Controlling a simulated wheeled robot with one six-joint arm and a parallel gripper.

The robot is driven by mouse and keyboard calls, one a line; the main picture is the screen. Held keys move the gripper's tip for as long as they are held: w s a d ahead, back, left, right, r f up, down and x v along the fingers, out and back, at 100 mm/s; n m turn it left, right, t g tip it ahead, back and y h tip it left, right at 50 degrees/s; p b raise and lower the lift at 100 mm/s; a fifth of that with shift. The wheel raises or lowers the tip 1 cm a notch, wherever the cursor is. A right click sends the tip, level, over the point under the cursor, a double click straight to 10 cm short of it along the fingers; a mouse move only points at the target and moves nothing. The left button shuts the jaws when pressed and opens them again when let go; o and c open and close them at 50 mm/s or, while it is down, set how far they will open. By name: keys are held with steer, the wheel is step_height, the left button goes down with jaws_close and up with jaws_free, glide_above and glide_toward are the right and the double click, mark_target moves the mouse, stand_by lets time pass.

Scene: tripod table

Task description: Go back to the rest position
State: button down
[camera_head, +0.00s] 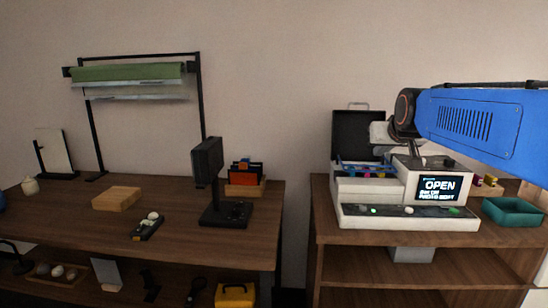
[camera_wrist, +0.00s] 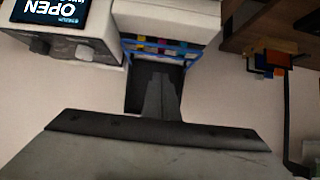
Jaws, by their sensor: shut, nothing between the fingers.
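My gripper (camera_wrist: 160,85) shows in the wrist view as a narrow dark grey shape reaching up from the wide grey body at the bottom. Its fingers are together with nothing seen between them. In the head view my blue arm comes in from the right and its dark end hangs over a white machine (camera_head: 380,190) with a lit "OPEN" screen (camera_head: 438,188). Its lower tip is hard to make out there, and I cannot tell whether it touches the machine. The wrist view is upside down and shows the same screen (camera_wrist: 55,12) at top left.
A gap separates the two tables.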

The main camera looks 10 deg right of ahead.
steer(key=s+a+f+n+g+y, duration=0.1)
steer(key=s+a+f, duration=0.3)
steer(key=s+f, duration=0.4)
steer(key=s+a+f+n+g+y, duration=0.1)
steer(key=s+a+f+g, duration=0.2)
steer(key=s+a+f, duration=0.2)
steer(key=s+a+f+n+g+y, duration=0.1)
steer(key=s+a+f, duration=0.4)
steer(key=s+f, duration=0.7)
steer(key=s, duration=0.3)
steer(key=shift+s+a+g, duration=0.15)
steer(key=shift+a+g, duration=0.1)
steer(key=shift+g, duration=0.15)
